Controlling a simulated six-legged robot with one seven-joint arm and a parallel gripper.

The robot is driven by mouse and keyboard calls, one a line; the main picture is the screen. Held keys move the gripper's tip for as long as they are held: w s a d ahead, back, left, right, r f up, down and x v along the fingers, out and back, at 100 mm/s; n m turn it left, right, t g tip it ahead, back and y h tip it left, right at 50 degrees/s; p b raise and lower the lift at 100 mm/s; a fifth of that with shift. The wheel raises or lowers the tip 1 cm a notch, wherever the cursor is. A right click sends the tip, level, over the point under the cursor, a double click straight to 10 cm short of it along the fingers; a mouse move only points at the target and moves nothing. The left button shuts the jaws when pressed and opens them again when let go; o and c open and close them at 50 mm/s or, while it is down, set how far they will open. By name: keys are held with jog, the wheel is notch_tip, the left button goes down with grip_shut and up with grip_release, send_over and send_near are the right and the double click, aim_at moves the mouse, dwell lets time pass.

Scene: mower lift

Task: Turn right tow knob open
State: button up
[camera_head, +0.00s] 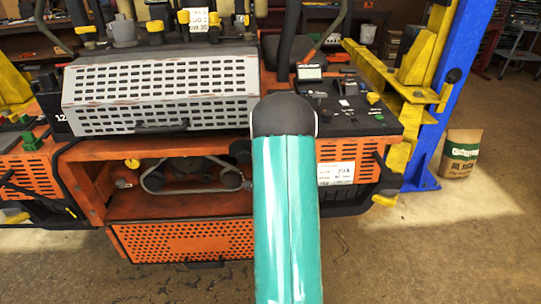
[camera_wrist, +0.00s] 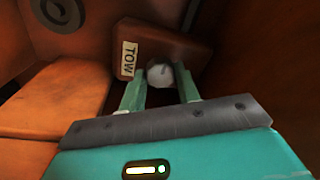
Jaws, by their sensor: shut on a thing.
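The tow knob (camera_wrist: 161,75) is a small grey round knob on a brown block in the wrist view. A white label reading TOW (camera_wrist: 128,59) is on the block to its left. My gripper (camera_wrist: 161,82) has its two green fingers on either side of the knob and is shut on it. In the head view my teal arm reaches forward over the orange mower (camera_head: 180,205), and it hides the gripper and the knob.
Orange panels (camera_wrist: 58,98) lie close at the left of the fingers, with a dark round fitting (camera_wrist: 62,12) above. In the head view a blue lift post (camera_head: 449,90) and a paper bag (camera_head: 460,153) stand at the right. The floor in front is clear.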

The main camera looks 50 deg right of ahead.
jog(key=o, duration=1)
jog(key=v, duration=1.3)
jog(key=shift+s+a, duration=0.25)
jog(key=shift+a, duration=0.1)
